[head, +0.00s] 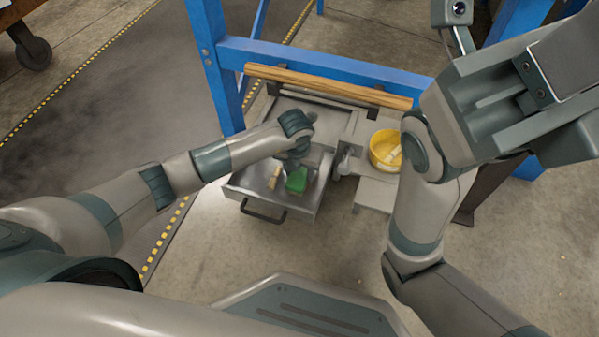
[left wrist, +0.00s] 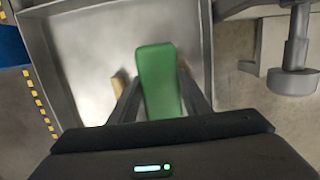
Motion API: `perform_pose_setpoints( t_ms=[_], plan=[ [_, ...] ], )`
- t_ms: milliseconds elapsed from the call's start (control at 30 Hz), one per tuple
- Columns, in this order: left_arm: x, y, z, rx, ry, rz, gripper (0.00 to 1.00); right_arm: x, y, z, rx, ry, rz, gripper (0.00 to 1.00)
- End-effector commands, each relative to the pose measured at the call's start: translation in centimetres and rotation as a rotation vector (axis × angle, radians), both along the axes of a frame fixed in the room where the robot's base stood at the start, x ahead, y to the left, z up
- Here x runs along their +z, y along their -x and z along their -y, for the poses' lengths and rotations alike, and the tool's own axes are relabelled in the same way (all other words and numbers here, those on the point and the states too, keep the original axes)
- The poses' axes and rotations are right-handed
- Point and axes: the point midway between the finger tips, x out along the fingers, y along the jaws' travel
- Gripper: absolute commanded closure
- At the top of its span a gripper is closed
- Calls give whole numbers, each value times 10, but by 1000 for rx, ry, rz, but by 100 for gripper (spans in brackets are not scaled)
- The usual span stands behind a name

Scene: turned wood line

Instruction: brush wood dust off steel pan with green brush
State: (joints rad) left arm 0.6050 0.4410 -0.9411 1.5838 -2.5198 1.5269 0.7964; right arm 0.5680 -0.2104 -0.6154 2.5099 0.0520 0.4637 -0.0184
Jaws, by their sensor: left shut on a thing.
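The steel pan (head: 238,184) is a shallow square grey tray with a dark front handle, below the wooden bar in the head view. In the left wrist view its floor (left wrist: 92,40) looks grey with paler blotches; I cannot tell which of these are wood dust. My left gripper (head: 297,168) is over the pan, shut on the green brush (head: 297,182). The brush's green body shows between the fingers in the left wrist view (left wrist: 158,75); its bristles are hidden. A small tan piece (head: 274,177) lies in the pan beside the brush. My right gripper is not visible.
A wooden bar (head: 325,86) spans the grey machine behind the pan. A yellow bucket (head: 384,150) with a pale object in it stands to the right. A blue frame (head: 211,60) stands behind. Floor in front of the pan is clear.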

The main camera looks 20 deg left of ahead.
Motion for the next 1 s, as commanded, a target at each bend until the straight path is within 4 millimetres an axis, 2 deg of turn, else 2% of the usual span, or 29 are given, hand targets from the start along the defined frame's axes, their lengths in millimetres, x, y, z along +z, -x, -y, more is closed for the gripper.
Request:
perform_pose_setpoints(
  t_ms=[500, 1000],
  plan=[
    [1, 3, 34, -3, 0, -4, 74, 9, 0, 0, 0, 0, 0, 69],
    [2, 2, 36, -2, 1, -2, 74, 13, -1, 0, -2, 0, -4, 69]
  ],
)
